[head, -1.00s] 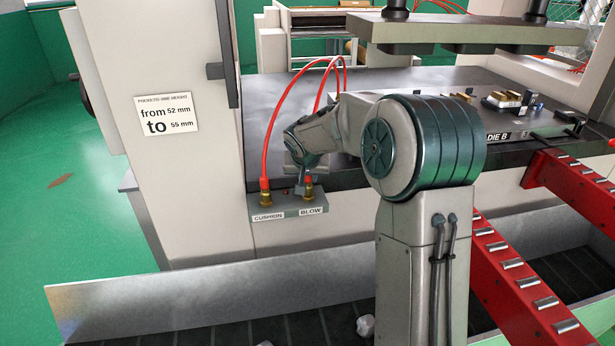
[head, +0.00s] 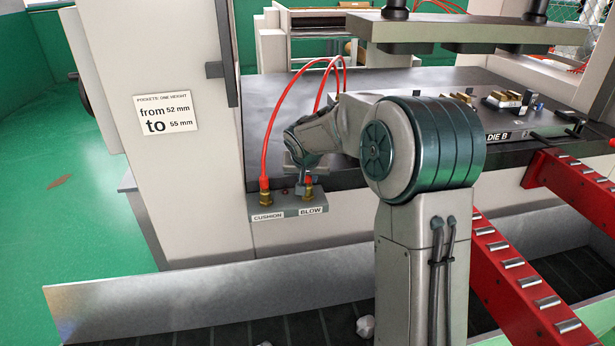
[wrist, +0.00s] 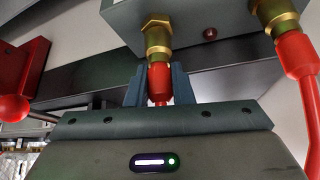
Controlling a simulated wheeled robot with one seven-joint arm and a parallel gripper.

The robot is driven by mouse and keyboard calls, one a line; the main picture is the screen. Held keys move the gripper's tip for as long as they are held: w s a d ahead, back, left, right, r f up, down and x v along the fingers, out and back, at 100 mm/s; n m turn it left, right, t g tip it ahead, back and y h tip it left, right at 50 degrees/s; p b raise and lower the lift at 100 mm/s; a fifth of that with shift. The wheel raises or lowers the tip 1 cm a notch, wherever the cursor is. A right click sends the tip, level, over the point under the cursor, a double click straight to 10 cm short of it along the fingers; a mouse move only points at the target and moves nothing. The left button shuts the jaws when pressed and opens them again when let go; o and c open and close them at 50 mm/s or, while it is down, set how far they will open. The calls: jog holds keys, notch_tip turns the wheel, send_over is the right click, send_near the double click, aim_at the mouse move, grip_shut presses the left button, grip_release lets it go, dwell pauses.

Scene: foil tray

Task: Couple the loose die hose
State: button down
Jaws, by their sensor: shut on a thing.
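The port block (head: 288,206) on the press front has two brass fittings, labelled CUSHION and BLOW. A red hose (head: 276,112) rises from the CUSHION fitting (head: 265,197). My gripper (head: 305,186) is at the BLOW fitting (head: 309,196). In the wrist view, my gripper (wrist: 158,88) is shut on the red end of the loose hose (wrist: 159,76), one finger on each side. The hose end meets the brass BLOW fitting (wrist: 158,36) in line with it; I cannot tell whether it is locked. The coupled CUSHION fitting (wrist: 275,14) is to the right there.
Die B (head: 505,136) lies on the dark press bed (head: 440,78), under the raised upper plate (head: 420,30). Red roller rails (head: 515,270) run out at the right. A metal-walled trough (head: 180,297) crosses the front. A red ball-ended part (wrist: 12,108) is left in the wrist view.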

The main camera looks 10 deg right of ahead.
dwell(0.6)
dwell(0.3)
jog(key=c, duration=0.7)
grip_release()
jog(key=shift+r+p, duration=2)
jog(key=shift+r, duration=1.55)
jog(key=shift+c, duration=0.3)
grip_shut()
